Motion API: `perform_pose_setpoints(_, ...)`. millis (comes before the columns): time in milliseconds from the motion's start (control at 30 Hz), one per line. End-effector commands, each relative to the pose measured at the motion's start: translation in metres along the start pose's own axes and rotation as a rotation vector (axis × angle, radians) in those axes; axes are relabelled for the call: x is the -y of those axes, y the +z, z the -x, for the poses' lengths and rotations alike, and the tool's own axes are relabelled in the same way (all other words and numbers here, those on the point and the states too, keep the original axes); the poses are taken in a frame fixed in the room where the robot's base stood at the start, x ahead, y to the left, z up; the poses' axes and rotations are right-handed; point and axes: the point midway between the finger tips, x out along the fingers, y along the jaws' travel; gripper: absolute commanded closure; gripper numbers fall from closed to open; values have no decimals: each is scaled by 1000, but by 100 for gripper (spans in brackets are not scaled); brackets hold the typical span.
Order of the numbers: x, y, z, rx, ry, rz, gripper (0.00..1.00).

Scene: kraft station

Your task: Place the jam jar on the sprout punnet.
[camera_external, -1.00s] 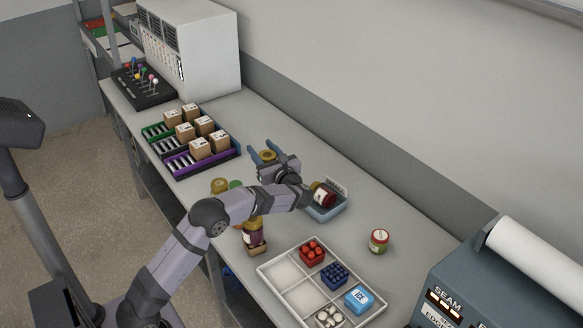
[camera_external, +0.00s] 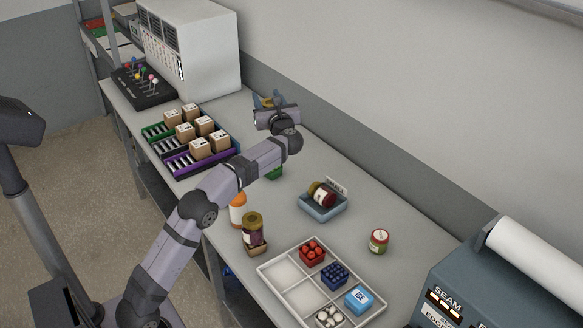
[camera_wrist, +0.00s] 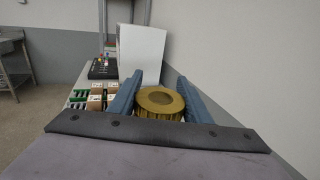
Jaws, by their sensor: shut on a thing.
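My gripper (camera_external: 270,100) is raised above the far part of the bench. Its blue fingers also show in the wrist view (camera_wrist: 160,95), shut on a gold-lidded jar (camera_wrist: 159,101). Only the jar's ridged gold lid shows clearly, so I cannot read which jar it is. In the external view the jar (camera_external: 267,102) is a small patch of gold between the fingers. A green thing (camera_external: 274,173), possibly the sprout punnet, shows on the bench just right of my forearm. My arm hides part of it, and the gripper is beyond and above it.
A dark jar with a gold lid (camera_external: 253,226) and an orange-and-white bottle (camera_external: 238,213) stand near the front edge. A jar leans in a blue bin (camera_external: 325,209). A red-and-green jar (camera_external: 379,240) stands apart. A white divided tray (camera_external: 283,270) holds red, blue and white punnets. Boxes on racks (camera_external: 200,148) lie left.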

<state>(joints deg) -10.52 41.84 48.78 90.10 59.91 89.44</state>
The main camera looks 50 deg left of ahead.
Motion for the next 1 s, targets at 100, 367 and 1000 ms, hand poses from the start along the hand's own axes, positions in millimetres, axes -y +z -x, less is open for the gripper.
perform_pose_setpoints(100, 14, 3, -24, 2, -109, 1, 89)
perform_pose_setpoints(367, 48, 3, -62, 0, -390, 1, 89)
perform_pose_setpoints(1000, 64, 3, -65, 5, -1063, -1, 89)
